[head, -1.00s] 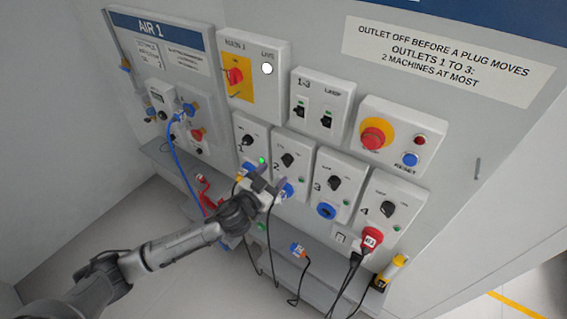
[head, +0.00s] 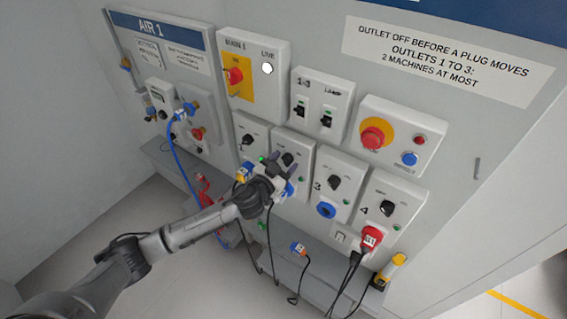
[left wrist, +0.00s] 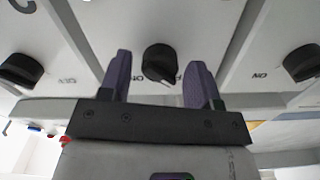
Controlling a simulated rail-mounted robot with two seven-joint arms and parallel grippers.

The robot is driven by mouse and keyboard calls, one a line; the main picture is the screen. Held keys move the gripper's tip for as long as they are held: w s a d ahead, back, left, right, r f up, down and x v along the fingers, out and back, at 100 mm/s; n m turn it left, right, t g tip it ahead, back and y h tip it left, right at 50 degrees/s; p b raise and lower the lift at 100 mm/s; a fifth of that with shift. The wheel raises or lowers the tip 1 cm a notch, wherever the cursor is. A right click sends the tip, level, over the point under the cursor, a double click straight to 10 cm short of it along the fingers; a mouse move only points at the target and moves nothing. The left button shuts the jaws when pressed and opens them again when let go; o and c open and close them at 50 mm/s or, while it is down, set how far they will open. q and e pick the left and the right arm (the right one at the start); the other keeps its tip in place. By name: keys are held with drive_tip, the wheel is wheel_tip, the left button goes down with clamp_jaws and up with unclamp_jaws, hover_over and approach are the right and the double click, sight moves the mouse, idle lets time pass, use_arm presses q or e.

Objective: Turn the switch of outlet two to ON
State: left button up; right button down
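The outlet two box (head: 304,148) is in the head view between outlets one and three. Its black rotary switch (head: 288,158) is partly behind my left gripper (head: 283,163). In the left wrist view the switch (left wrist: 158,62) lies between the two purple fingers of my left gripper (left wrist: 159,72), which is open with a gap on each side. The switch's pointer tilts slightly off the finger direction; its ON lettering is mostly hidden by the finger. I cannot tell whether the fingertips reach past the knob's face. My right gripper is not in view.
Outlet one's switch (head: 249,140) and outlet three's switch (head: 334,183) stand close on either side. A red plug (head: 371,237) sits in outlet four. The emergency stop (head: 374,138) is up to the right. Cables hang below the outlets.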

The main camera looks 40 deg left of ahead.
use_arm(q)
drive_tip(key=c, duration=0.8)
drive_tip(key=shift+o, duration=0.2)
drive_tip(key=m+p, duration=0.1)
drive_tip(key=m, duration=0.3)
drive_tip(key=shift+r+m+p, duration=0.1)
drive_tip(key=shift+m+p, duration=0.2)
drive_tip(key=shift+p, duration=0.1)
drive_tip(key=m+p, duration=0.1)
drive_tip(key=m, duration=0.3)
drive_tip(key=shift+m+p, duration=0.35)
drive_tip(key=shift+m, duration=0.05)
drive_tip(key=m+p, duration=0.2)
drive_tip(key=m, duration=0.3)
drive_tip(key=shift+m, duration=1.5)
drive_tip(key=shift+m+p, duration=0.3)
